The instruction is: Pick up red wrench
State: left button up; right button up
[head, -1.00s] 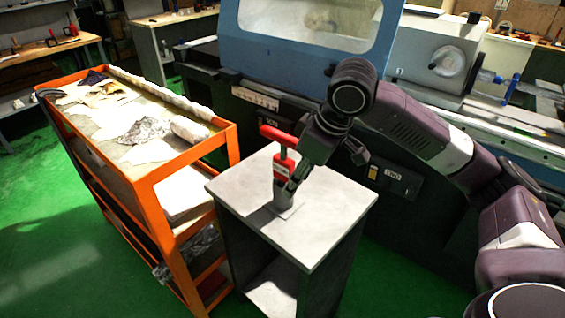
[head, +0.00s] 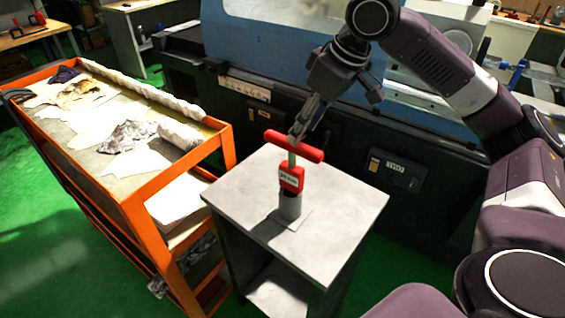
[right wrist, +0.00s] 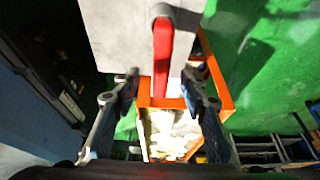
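The red wrench (head: 291,179) has a T-shaped handle and a label on its shaft. It stands upright in a small grey holder (head: 290,207) on the grey cabinet top. My right gripper (head: 299,130) is just above and behind the handle's crossbar. In the right wrist view, the two fingers (right wrist: 160,88) are spread apart. The red handle (right wrist: 162,58) shows ahead of the gap between them, and nothing is seen gripped. Whether a fingertip touches the handle cannot be told. My left gripper is not in view.
The grey cabinet (head: 345,195) has bare room around the holder. An orange cart (head: 180,172) with cloths and paper stands close on its left. The large blue machine (head: 262,50) stands behind. Green floor (head: 400,270) shows at the right.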

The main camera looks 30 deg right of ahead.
aim_at(292, 147)
jog(key=shift+w+f, duration=0.2)
jog(key=shift+f, duration=0.3)
jog(key=shift+a+f, duration=0.15)
jog(key=shift+f, duration=0.15)
jog(key=shift+a+f+p, duration=0.2)
jog(key=shift+f+p, duration=0.25)
jog(key=shift+f, duration=0.25)
jog(key=x, duration=0.3)
jog(key=shift+w+f+p, duration=0.25)
jog(key=shift+w+p, duration=0.05)
jog(key=shift+w, duration=0.2)
jog(key=shift+w+f, duration=0.1)
jog(key=shift+f, duration=0.05)
jog(key=c, duration=0.9)
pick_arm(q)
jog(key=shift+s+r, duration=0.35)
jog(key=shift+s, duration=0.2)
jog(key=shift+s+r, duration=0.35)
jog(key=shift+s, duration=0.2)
pick_arm(e)
grip_shut()
